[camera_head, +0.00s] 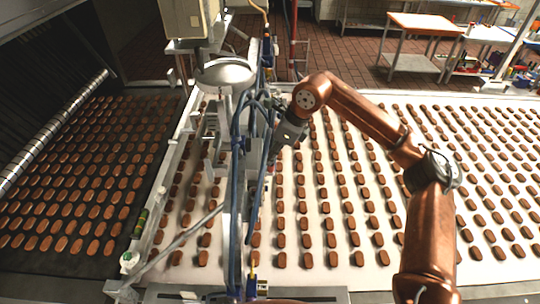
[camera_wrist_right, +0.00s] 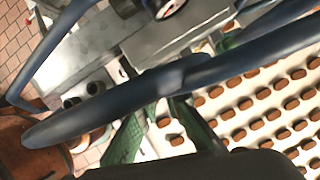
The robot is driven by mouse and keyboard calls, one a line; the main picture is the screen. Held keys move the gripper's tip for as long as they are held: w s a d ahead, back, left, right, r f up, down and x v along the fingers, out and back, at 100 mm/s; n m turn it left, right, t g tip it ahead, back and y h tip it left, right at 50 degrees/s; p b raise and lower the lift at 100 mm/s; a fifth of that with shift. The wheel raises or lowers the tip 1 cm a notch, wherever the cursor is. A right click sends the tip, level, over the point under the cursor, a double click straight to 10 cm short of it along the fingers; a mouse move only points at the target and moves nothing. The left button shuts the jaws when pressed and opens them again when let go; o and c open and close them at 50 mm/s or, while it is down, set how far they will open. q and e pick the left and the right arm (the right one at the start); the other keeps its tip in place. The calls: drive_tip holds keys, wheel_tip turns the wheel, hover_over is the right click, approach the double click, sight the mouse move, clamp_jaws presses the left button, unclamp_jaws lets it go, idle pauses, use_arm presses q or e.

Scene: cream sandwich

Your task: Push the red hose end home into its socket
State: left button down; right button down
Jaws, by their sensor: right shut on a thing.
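My right gripper (camera_head: 274,155) comes in from the right on the copper arm and is at the machine's hose bundle. In the wrist view its green fingers (camera_wrist_right: 160,101) converge on a dark blue hose (camera_wrist_right: 172,77), and it is shut on it. The hose covers the fingertips. A small red part shows on the machine at the top of the wrist view (camera_wrist_right: 168,6); I cannot tell whether it is the red hose end or its socket. My left gripper is not in view.
Blue hoses (camera_head: 236,190) hang close beside the gripper. The machine's grey metal block (camera_wrist_right: 140,35) is near it in the wrist view. A white belt (camera_head: 340,282) with rows of brown biscuits runs below, and a dark belt (camera_head: 65,262) with more biscuits is at left.

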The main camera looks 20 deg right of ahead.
drive_tip(key=shift+f, duration=0.45)
drive_tip(key=shift+r, duration=0.15)
drive_tip(key=shift+r, duration=0.45)
drive_tip(key=shift+f+b, duration=0.4)
drive_tip(key=shift+f, duration=0.15)
idle(1.5)
drive_tip(key=c, duration=2)
unclamp_jaws()
drive_tip(key=shift+f, duration=0.1)
drive_tip(key=v, duration=1.2)
drive_tip(key=shift+w, duration=0.1)
